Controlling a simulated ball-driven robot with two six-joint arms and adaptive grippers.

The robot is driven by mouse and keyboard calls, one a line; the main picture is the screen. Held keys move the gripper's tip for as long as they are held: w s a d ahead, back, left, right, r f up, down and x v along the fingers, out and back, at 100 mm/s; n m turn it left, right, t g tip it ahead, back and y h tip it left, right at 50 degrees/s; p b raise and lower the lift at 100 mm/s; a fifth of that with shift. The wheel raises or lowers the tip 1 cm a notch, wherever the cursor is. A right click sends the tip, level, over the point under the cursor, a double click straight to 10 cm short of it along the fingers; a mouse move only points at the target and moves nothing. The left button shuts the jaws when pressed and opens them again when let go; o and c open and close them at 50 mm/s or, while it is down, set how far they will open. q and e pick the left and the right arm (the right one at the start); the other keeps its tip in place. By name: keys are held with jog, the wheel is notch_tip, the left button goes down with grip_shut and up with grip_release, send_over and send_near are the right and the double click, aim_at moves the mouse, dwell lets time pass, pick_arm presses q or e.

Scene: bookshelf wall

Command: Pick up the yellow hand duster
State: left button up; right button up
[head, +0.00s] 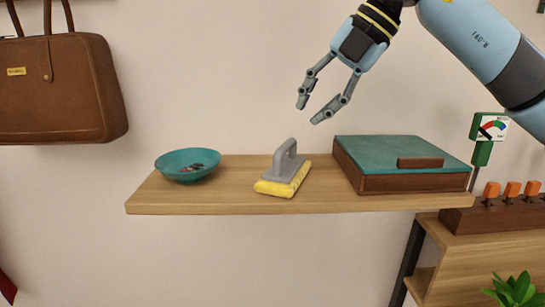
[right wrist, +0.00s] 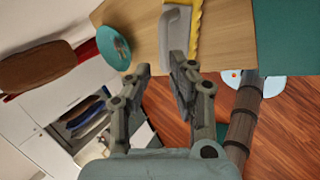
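The yellow hand duster (head: 284,177) lies on a wooden wall shelf (head: 235,200), yellow pad down, with a grey loop handle on top. My right gripper (head: 309,112) hangs in the air above the duster and slightly to its right, fingers pointing down and left. Its fingers are apart with nothing between them. In the right wrist view the duster (right wrist: 178,33) shows just beyond the fingertips (right wrist: 158,66), apart from them, its upper part cut by the frame edge. My left gripper is in neither view.
A teal bowl (head: 187,165) with small items stands left of the duster. A wooden box with a teal lid (head: 400,150) stands close on its right. A brown bag (head: 60,85) is at the far left. A gauge (head: 488,130) and orange-knobbed levers (head: 512,190) are at right.

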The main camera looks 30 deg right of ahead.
aim_at(289, 143)
jog(key=x, duration=0.2)
jog(key=p+x, duration=0.1)
jog(key=x, duration=0.1)
jog(key=shift+s+a+f, duration=0.1)
jog(key=shift+s+a, duration=0.1)
jog(key=shift+s, duration=0.05)
jog(key=shift+w+f, duration=0.2)
jog(key=shift+f, duration=0.1)
jog(key=p+x, duration=0.2)
jog(key=x, duration=0.2)
jog(key=shift+f, duration=0.25)
jog(key=shift+w+f, duration=0.1)
jog(key=shift+f, duration=0.1)
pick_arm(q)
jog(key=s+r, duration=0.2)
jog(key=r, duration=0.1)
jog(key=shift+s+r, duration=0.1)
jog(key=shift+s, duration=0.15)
pick_arm(e)
grip_shut()
